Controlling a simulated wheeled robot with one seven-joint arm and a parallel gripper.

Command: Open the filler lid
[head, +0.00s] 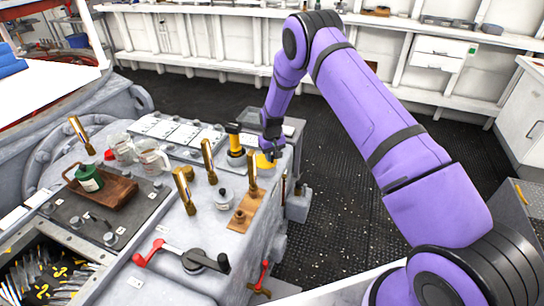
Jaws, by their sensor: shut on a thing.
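The filler lid (264,161) looks like a small yellow cap at the far right corner of the grey machine's top. My gripper (270,150), at the end of my purple arm, is directly over it and touching it. The gripper is shut on the lid's edge. The fingers and wrist hide part of the lid, and it is too small to tell how far it is tilted.
A yellow and black canister (235,147) stands just left of my gripper. Brass levers (209,160) rise from the machine top. Glass mugs (153,158), a wooden tray (104,190) with a green bottle, and a red-handled crank (182,256) are further left. Dark floor (350,190) is clear right.

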